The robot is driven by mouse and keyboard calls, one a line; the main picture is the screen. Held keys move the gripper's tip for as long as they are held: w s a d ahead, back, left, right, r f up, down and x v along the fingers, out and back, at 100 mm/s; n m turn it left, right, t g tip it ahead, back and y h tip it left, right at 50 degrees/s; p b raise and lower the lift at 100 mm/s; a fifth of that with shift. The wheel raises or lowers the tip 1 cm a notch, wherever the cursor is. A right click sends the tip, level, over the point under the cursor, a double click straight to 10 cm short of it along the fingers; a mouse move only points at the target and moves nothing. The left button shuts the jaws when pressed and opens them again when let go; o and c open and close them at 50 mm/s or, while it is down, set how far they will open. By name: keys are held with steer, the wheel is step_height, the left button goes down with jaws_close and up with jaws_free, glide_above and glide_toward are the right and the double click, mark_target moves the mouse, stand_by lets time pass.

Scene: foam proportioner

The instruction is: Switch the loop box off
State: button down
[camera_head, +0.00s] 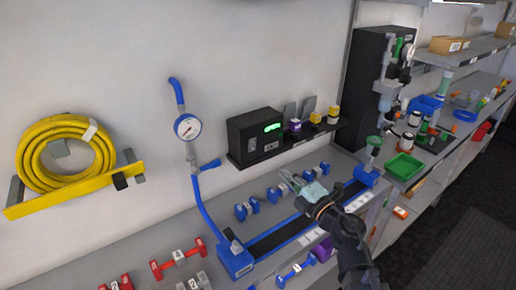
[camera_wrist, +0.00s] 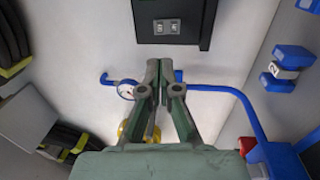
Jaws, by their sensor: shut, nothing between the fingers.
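A black box (camera_head: 255,135) with a small lit green display, apparently the loop box, sits on a dark wall shelf in the head view. A black housing in the wrist view (camera_wrist: 196,36), seemingly the same box, carries a grey plate with two small switches (camera_wrist: 167,26). Which way the switches are set is too small to tell. My gripper (camera_head: 285,178) is below and right of the box in the head view, above the bench. In the wrist view my gripper (camera_wrist: 163,66) is shut and empty, its tips pointing toward the housing with a visible gap.
A pressure gauge (camera_head: 187,127) and blue pipe (camera_head: 206,212) stand left of the box. Purple and yellow containers (camera_head: 316,118) share the shelf. Blue dumbbell-shaped parts (camera_head: 247,208) lie on the bench below. A coiled yellow hose (camera_head: 66,153) hangs at the far left.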

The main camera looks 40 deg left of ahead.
mark_target(253, 142)
steer(key=shift+a, duration=0.1)
stand_by(0.3)
steer(key=p+x, duration=0.2)
steer(key=x, duration=1.2)
steer(key=shift+s+p, duration=0.15)
steer(key=shift+p, duration=0.2)
steer(key=shift+r, duration=0.1)
